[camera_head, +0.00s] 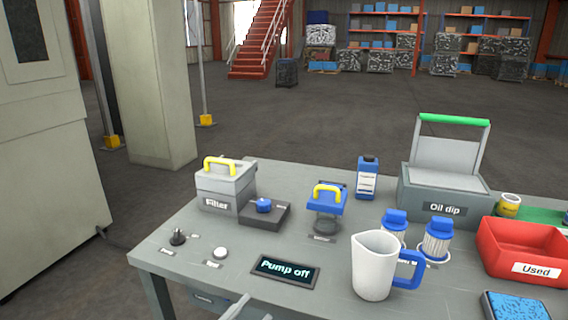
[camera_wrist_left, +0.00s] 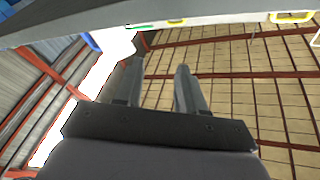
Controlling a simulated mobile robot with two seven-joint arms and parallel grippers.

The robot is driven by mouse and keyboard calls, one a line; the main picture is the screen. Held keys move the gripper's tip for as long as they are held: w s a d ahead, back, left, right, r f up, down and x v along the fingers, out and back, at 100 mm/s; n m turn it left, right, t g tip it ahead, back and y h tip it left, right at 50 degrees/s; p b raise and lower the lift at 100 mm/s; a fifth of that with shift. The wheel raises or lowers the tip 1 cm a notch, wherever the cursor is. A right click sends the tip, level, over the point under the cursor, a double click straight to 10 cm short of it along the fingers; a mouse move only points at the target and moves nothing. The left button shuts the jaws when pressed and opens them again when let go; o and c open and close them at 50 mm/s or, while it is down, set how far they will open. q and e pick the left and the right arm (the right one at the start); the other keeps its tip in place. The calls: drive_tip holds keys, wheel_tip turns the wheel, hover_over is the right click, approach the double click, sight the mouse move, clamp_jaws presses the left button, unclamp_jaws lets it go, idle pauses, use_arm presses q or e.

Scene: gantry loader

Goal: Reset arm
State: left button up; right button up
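My left gripper (camera_wrist_left: 158,63) shows in the left wrist view with its two fingers apart and nothing between them. It points toward the hall's beams and panels, with the grey table's edge across the top of that view. In the head view, a grey piece (camera_head: 238,306) at the bottom edge may be part of my left gripper; too little shows to be sure. My right gripper is in neither view.
The grey workbench (camera_head: 210,269) carries a filter box (camera_head: 225,186), a blue filter cap with yellow handle (camera_head: 327,201), a white jug (camera_head: 372,266), two blue-topped filters, an oil dip box (camera_head: 440,198) and a red "Used" bin (camera_head: 522,248). The display (camera_head: 285,268) reads "Pump off".

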use_arm(q)
drive_tip(key=s+a+f+n+g+y, duration=0.3)
drive_tip(key=s+a+f+n+y, duration=0.25)
drive_tip(key=s+a+f, duration=0.35)
drive_tip(key=s+a+f+n+g+y, duration=0.35)
drive_tip(key=s+f+n+y, duration=0.2)
drive_tip(key=f, duration=0.65)
wheel_tip(320, 180, up, 15)
drive_tip(key=a+p, duration=0.1)
drive_tip(key=p, duration=1.6)
drive_tip(key=shift+s+a+r+t, duration=0.2)
drive_tip(key=shift+s+a+t, duration=0.1)
drive_tip(key=shift+a+t, duration=0.15)
